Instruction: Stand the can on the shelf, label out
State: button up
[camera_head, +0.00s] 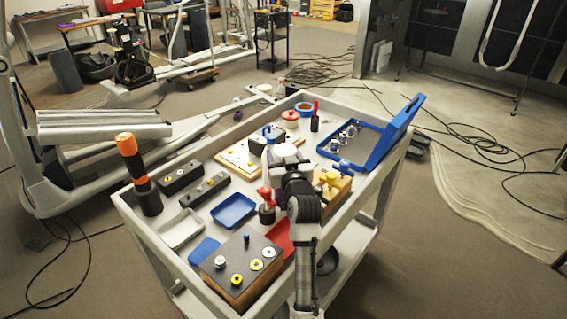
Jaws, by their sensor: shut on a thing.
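My gripper (284,157) is over the middle of the tool cart (372,205), at the end of my dark and grey arm, which reaches up from the bottom edge. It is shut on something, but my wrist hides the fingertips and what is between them. I cannot make out a can with a label. A small red-and-white round container (290,116) stands near the cart's far end. I cannot tell whether it is the can. The cart has a lower shelf (349,247), partly hidden by its upper tray and my arm.
Near my gripper are a wooden block with yellow parts (332,187), a red knobbed piece (266,200) and a blue tray (233,210). An open blue case (385,150) stands at the right. An orange-topped black cylinder (135,165) rises at the left. Cables (485,145) lie on the floor.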

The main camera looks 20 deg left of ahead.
jog(key=shift+f, duration=1.55)
jog(key=shift+f, duration=0.15)
jog(key=o, duration=1.7)
